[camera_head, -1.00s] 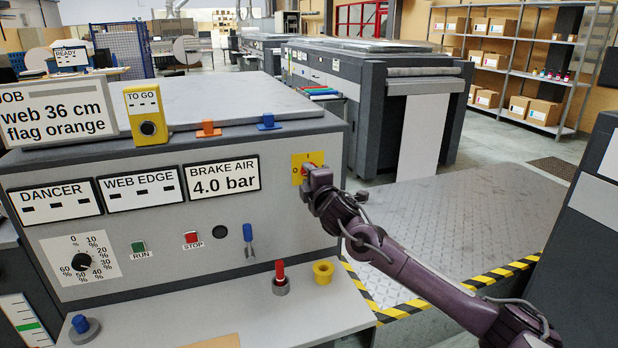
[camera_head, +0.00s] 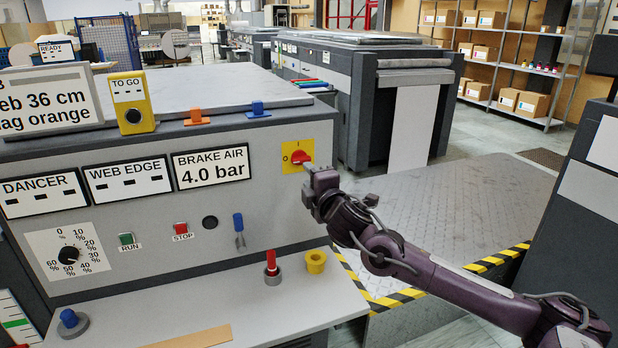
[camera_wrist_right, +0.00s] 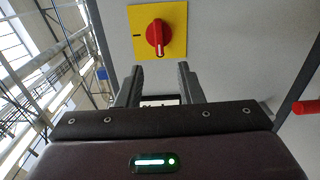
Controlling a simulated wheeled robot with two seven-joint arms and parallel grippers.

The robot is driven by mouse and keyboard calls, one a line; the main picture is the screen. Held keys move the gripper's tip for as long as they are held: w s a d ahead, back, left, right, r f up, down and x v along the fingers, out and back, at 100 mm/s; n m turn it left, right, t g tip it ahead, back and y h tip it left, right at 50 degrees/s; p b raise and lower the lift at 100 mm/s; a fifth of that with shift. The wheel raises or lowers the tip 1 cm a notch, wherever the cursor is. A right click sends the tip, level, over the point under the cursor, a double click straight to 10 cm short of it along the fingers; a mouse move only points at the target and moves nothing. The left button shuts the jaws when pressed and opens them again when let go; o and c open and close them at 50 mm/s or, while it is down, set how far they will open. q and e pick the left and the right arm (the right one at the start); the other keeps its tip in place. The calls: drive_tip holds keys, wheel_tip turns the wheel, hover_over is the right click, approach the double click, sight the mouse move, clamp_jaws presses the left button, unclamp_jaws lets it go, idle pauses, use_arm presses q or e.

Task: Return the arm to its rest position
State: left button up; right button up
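My right gripper (camera_head: 312,172) is just in front of the red rotary switch (camera_head: 300,158) on its yellow plate (camera_head: 292,169), on the right of the grey control panel. In the right wrist view the red knob (camera_wrist_right: 158,38) is clear of the fingers, beyond their tips. Its white mark points down in that view. The right gripper's two fingers (camera_wrist_right: 160,80) are apart with nothing between them. In the head view my right arm reaches in from the lower right. My left gripper is in neither view.
The console ledge (camera_head: 200,310) holds a red peg (camera_head: 271,262), a yellow cup (camera_head: 316,262) and a blue knob (camera_head: 69,318). A blue-handled tool (camera_head: 239,228) hangs on the panel. A metal platform (camera_head: 455,205) with striped edges lies to the right, before a dark cabinet (camera_head: 590,200).

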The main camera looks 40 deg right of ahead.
drive_tip(key=shift+f, duration=0.1)
idle(0.3)
drive_tip(key=s+a+f+m+g, duration=0.2)
drive_tip(key=s+a+f, duration=0.15)
drive_tip(key=f, duration=0.25)
drive_tip(key=s+a+f+m+g+y, duration=0.1)
drive_tip(key=s+a+f+m+g, duration=0.1)
drive_tip(key=s+a+f, duration=0.3)
drive_tip(key=s+a+f+m+g, duration=0.1)
drive_tip(key=a+f+m+g, duration=0.15)
drive_tip(key=f, duration=0.45)
drive_tip(key=s+a+f+m+g+y, duration=0.1)
drive_tip(key=s+a+f+m+g, duration=0.15)
drive_tip(key=s, duration=0.45)
drive_tip(key=s+a+f+m+g+y, duration=0.1)
drive_tip(key=s+a+f+m+g, duration=0.2)
drive_tip(key=s, duration=0.4)
drive_tip(key=s+a+f+m+g+y, duration=0.1)
drive_tip(key=s+a+f+g, duration=0.1)
drive_tip(key=s+a, duration=0.4)
wheel_tip(320, 180, down, 28)
drive_tip(key=s+d+g, duration=0.1)
drive_tip(key=s, duration=0.1)
drive_tip(key=s+d+f, duration=0.2)
drive_tip(key=s+f, duration=0.8)
drive_tip(key=s+d+f+g, duration=0.1)
drive_tip(key=s+d+f, duration=0.1)
drive_tip(key=s+f, duration=0.8)
drive_tip(key=shift+s+g, duration=0.3)
drive_tip(key=shift+s, duration=0.1)
